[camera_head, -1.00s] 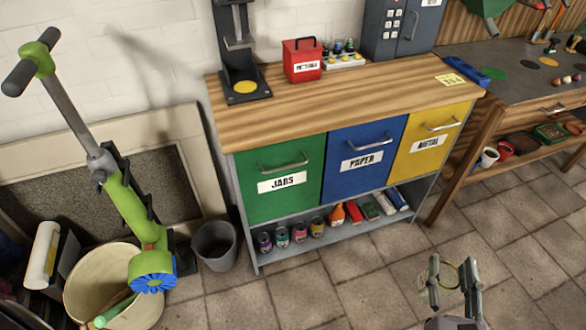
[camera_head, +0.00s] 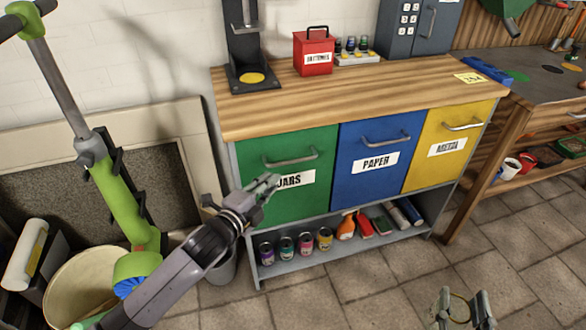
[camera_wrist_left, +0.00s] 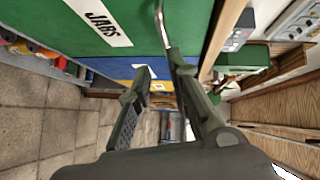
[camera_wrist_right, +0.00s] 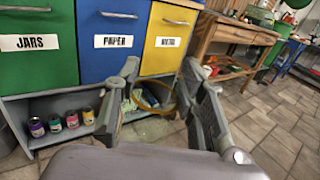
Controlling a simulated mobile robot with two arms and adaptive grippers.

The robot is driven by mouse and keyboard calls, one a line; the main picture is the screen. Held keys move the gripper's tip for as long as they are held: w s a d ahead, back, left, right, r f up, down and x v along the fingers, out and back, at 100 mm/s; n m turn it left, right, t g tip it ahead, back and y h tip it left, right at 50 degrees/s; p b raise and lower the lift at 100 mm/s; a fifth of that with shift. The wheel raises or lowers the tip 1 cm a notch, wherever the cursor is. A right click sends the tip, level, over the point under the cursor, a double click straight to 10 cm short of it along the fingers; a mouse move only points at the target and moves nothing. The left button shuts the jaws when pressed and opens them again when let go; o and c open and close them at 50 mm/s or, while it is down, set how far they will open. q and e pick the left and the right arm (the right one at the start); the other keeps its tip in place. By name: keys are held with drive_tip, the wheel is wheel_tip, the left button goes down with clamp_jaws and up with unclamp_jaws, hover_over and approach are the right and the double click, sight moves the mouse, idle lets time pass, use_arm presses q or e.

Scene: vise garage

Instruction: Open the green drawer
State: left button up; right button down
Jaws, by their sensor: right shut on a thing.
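The green drawer (camera_head: 250,200), labelled JARS, is shut at the left of the cabinet. Its grey bar handle (camera_head: 291,160) runs across its upper part. My left gripper (camera_head: 266,187) is in front of this drawer, below the handle, and covers the left end of the label. In the left wrist view its fingers (camera_wrist_left: 158,92) are apart with nothing between them, and the handle (camera_wrist_left: 160,28) shows near one finger; I cannot tell if they touch. My right gripper (camera_head: 462,300) is low at the right, away from the cabinet.
The blue PAPER drawer (camera_head: 366,182) and yellow METAL drawer (camera_head: 440,165) are shut to the right. Cans and bottles stand on the lower shelf (camera_head: 330,243). A grey bin (camera_head: 222,268) stands beside the cabinet's left side. The tiled floor in front is clear.

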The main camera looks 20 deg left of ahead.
sight(293, 161)
use_arm(q)
drive_tip(key=x, duration=0.8)
drive_tip(key=b+x, duration=0.1)
drive_tip(key=x, duration=0.3)
drive_tip(key=shift+d+r, duration=0.2)
drive_tip(key=shift+r, duration=0.2)
clamp_jaws()
